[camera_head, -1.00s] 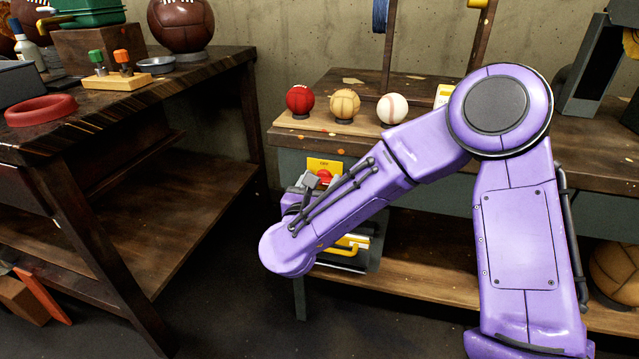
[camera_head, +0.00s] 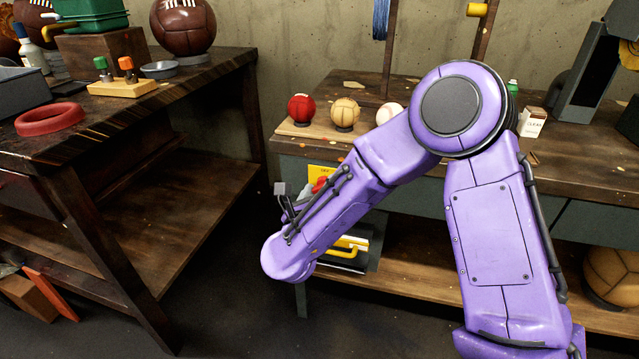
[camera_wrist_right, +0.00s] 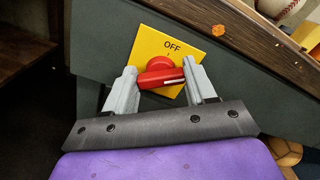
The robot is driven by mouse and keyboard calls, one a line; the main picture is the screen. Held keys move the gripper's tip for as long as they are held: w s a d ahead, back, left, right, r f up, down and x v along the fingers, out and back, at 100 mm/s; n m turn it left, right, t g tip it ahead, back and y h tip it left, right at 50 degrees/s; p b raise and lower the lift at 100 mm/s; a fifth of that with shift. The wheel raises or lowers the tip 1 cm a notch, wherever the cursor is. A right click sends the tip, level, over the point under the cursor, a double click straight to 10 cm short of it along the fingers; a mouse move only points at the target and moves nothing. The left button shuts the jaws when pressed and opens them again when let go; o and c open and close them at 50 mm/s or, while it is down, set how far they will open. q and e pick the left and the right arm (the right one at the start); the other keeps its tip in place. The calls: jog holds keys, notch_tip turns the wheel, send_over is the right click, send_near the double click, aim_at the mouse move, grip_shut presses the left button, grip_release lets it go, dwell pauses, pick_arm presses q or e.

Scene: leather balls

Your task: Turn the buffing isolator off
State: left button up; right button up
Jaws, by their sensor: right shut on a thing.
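The buffing isolator is a yellow plate with a red rotary handle, on the grey front of the right-hand bench. In the right wrist view its plate (camera_wrist_right: 185,45) reads OFF at the top, and the red handle (camera_wrist_right: 160,74) lies nearly crosswise with a white mark at its right end. My right gripper (camera_wrist_right: 163,82) is shut on the red handle, one grey finger on each side. In the head view the yellow plate (camera_head: 317,172) shows only partly behind my purple right arm, which hides most of the handle. My left gripper is not in view.
A red ball (camera_head: 301,107), a tan ball (camera_head: 345,112) and a white ball (camera_head: 388,112) stand on the bench above the isolator. A yellow-handled thing (camera_head: 349,246) is below it. The left bench (camera_head: 130,110) holds tools, and open floor lies between the benches.

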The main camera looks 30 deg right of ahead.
jog(key=n+p, duration=0.3)
jog(key=n, duration=0.2)
jog(key=shift+a+n+p, duration=0.1)
jog(key=shift+n+p, duration=0.2)
jog(key=shift+p, duration=0.05)
jog(key=n+p, duration=0.2)
jog(key=n, duration=0.1)
jog(key=shift+f+n+p, duration=0.25)
jog(key=shift+n+p, duration=0.5)
jog(key=shift+n, duration=0.45)
jog(key=shift+f, duration=0.1)
jog(key=o, duration=1)
jog(key=shift+o, duration=0.2)
jog(key=v, duration=1)
jog(key=shift+s+a, duration=0.15)
jog(key=shift+a, duration=0.1)
